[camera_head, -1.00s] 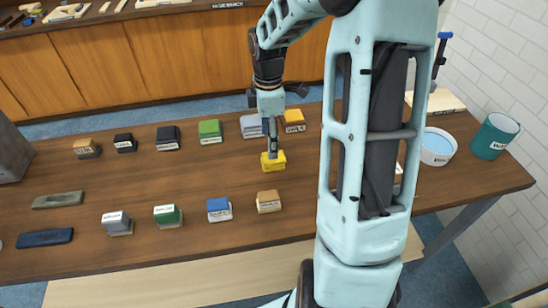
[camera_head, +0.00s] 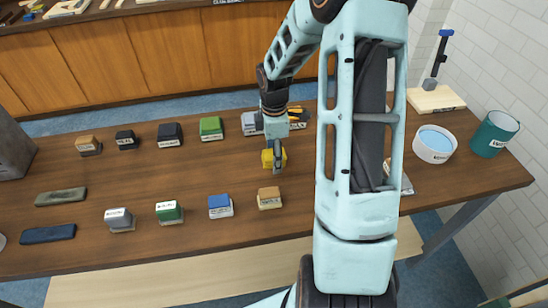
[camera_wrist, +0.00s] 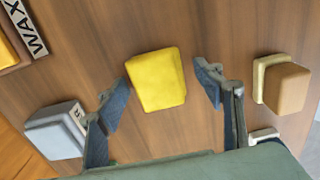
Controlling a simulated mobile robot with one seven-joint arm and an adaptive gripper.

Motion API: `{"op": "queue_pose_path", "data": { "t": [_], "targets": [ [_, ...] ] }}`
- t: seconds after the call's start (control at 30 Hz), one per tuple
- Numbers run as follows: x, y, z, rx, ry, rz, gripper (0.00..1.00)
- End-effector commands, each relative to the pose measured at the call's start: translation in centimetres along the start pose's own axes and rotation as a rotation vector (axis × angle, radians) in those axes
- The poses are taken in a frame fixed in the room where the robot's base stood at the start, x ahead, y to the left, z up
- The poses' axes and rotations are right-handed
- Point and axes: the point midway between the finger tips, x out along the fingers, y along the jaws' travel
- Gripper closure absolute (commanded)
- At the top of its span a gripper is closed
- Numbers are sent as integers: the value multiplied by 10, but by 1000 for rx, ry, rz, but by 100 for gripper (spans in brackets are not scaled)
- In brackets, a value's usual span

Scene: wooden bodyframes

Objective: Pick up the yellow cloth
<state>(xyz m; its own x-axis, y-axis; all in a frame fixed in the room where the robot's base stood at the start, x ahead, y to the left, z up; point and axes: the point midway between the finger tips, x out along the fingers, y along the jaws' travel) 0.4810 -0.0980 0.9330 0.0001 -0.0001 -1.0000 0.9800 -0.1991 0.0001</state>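The yellow cloth (camera_head: 267,159) is a small folded block on the wooden table, partly hidden behind my gripper (camera_head: 274,152) in the head view. In the wrist view the yellow cloth (camera_wrist: 157,78) lies between and slightly beyond the two fingers. My gripper (camera_wrist: 161,90) is open over it, with one dark fingertip on each side. The left fingertip looks very near the cloth's edge; a gap shows at the right one. I cannot tell whether either touches it.
A tan block (camera_wrist: 285,86) lies close to the right finger and a grey block (camera_wrist: 55,130) by the left one. Several other blocks stand in rows on the table (camera_head: 120,180). A white tub (camera_head: 434,145) and a green bucket (camera_head: 494,134) stand at the right.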

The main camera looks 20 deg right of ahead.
Motion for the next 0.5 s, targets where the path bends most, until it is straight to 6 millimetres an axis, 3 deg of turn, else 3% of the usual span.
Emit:
{"op": "queue_pose_path", "data": {
  "t": [0.07,0.3,0.5],
  "targets": [
    [0,0,0,0,0,0,49],
    [0,0,0,0,0,0,75],
    [0,0,0,0,0,0,77]
  ]
}}
